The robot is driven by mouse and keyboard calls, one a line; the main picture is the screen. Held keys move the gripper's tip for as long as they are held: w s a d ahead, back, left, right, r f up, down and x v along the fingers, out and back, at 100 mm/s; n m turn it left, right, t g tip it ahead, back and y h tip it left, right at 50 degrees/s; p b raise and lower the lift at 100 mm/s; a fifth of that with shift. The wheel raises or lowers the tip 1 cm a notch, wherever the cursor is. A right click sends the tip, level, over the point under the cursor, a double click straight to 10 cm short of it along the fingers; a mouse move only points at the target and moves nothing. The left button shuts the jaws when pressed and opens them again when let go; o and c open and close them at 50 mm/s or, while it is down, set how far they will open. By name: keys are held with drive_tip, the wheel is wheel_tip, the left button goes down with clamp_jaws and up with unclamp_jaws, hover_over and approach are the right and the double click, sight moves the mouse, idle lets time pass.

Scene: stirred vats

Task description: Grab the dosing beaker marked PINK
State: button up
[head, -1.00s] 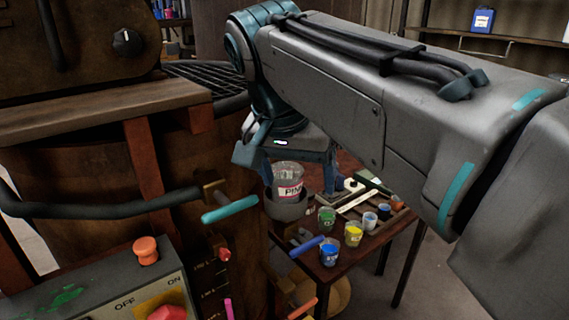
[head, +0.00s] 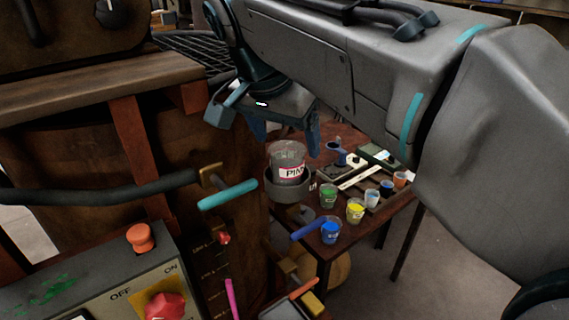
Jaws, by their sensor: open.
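My gripper (head: 285,135) is open and points down just above and around the beaker's top. One blue-grey finger shows on each side, behind or beside the rim. I cannot tell whether a finger touches the beaker.
The small table (head: 345,243) holds several little paint cups, including a green one (head: 328,195) and a yellow one (head: 355,211). A teal-gripped lever (head: 228,195) sticks out left of the holder. A control box (head: 110,285) with red knobs stands at lower left.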

sight(287, 153)
drive_tip(key=shift+w+a+p+x, duration=0.1)
drive_tip(key=shift+a+p+x, duration=0.05)
drive_tip(key=shift+x, duration=1.1)
drive_tip(key=shift+w+a+p+x, duration=0.1)
drive_tip(key=shift+p+x, duration=0.05)
drive_tip(key=shift+x, duration=1.15)
drive_tip(key=shift+c, duration=0.3)
drive_tip(key=c, duration=1)
drive_tip(key=shift+r, duration=0.1)
drive_tip(key=shift+c, duration=0.2)
